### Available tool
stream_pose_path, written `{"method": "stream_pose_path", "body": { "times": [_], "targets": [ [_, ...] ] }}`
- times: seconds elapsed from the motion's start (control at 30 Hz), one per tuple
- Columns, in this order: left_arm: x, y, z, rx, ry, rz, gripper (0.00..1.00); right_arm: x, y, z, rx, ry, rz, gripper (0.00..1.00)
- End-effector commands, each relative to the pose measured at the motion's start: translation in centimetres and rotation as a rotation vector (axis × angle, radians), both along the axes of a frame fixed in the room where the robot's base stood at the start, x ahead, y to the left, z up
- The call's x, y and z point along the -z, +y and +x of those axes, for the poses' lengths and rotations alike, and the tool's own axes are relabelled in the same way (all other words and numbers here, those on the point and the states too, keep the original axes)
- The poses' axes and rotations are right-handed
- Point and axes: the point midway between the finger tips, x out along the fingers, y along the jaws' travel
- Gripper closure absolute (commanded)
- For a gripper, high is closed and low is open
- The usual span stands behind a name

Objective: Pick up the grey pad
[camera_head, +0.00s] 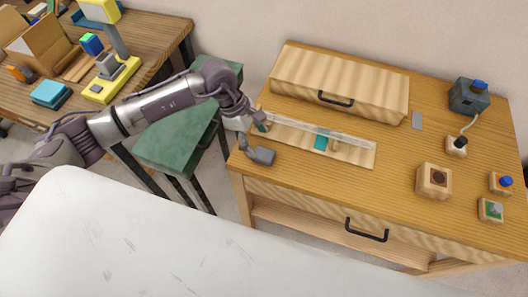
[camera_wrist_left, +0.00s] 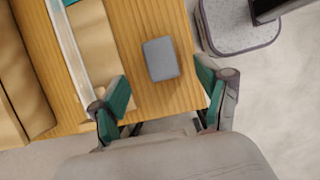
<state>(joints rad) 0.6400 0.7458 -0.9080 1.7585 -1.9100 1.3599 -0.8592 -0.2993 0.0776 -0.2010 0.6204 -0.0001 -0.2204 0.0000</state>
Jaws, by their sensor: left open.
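The grey pad (camera_wrist_left: 161,58) is a small rounded dark grey block. In the wrist view it lies on the wooden table between the tray and the table's front edge. In the head view it shows at the table's near left corner (camera_head: 265,156). My left gripper (camera_wrist_left: 162,98) is open and empty. Its two green-lined fingers stand on either side of the pad's line, with the pad a little ahead of the tips. In the head view the left gripper (camera_head: 254,138) is over the table's left end, partly covering the pad's surroundings. My right gripper is in neither view.
A wooden tray (camera_head: 358,155) holding a clear glass rod and a teal piece lies just behind the pad. A wooden case (camera_head: 340,80) is at the back. The table front between is clear.

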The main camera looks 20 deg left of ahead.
Motion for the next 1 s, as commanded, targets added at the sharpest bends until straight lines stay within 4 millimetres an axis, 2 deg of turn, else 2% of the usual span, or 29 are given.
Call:
{"method": "stream_pose_path", "body": {
  "times": [0.17,0.3,0.5,0.7,0.77,1.0],
  "targets": [
    [1.1,-0.5,-0.1,-0.001,0.005,-0.002,0.24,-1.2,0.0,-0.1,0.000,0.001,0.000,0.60],
    [3.1,-1.2,-0.1,-0.001,0.005,-0.002,0.24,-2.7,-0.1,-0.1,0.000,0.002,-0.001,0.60],
    [5.1,-1.8,0.0,-0.001,0.002,-0.001,0.24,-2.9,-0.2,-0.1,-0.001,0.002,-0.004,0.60],
    [5.3,-1.8,0.0,-0.001,0.000,-0.001,0.24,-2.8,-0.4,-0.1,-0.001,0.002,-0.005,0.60],
    [5.2,-1.8,0.0,-0.001,0.000,-0.001,0.31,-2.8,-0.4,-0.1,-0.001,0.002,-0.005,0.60],
    [5.2,-1.8,0.0,-0.001,0.000,-0.002,0.71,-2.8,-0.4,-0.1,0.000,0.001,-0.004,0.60]
  ]
}}
